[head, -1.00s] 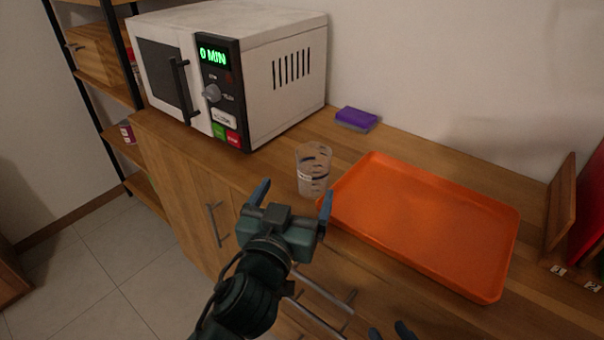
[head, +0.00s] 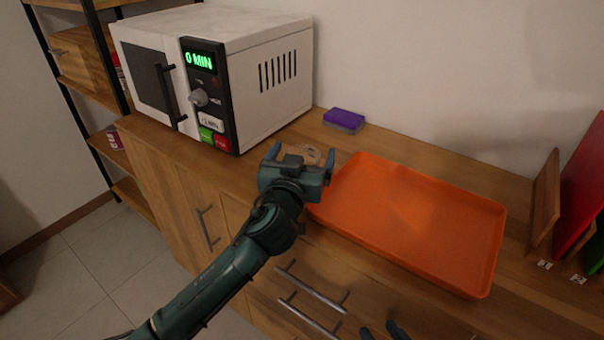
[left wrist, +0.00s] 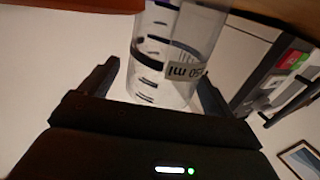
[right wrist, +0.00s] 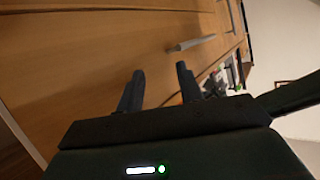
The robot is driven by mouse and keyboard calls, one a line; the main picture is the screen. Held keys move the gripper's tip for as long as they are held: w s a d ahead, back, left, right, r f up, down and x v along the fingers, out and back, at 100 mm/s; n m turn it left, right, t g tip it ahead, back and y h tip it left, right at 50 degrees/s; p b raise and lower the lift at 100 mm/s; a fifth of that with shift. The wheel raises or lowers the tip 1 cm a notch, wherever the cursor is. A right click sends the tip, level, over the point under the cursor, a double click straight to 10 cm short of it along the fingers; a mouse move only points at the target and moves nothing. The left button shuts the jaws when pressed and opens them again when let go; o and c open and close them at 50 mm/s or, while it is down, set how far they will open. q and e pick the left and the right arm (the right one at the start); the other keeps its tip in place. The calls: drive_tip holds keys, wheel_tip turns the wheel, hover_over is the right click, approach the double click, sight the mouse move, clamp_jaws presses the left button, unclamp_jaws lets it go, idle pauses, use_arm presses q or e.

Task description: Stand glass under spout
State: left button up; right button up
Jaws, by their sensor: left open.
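The clear glass (head: 306,152) with dark markings stands on the wooden counter between the microwave and the orange tray. My left gripper (head: 302,156) is open at the glass and hides most of it in the head view. My right gripper (head: 383,332) is at the bottom edge of the head view. In the right wrist view its fingers (right wrist: 160,72) are apart and empty, facing the wooden cabinet front. No spout is in view.
The orange tray (head: 408,225) lies empty just right of the glass. A white microwave (head: 225,75) reading "0 MIN" stands left. A purple sponge (head: 344,120) lies by the wall. Upright boards (head: 545,205) stand at the right. Drawer handles (head: 310,312) jut out below the counter.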

use_arm(q)
drive_tip(key=c, duration=1.3)
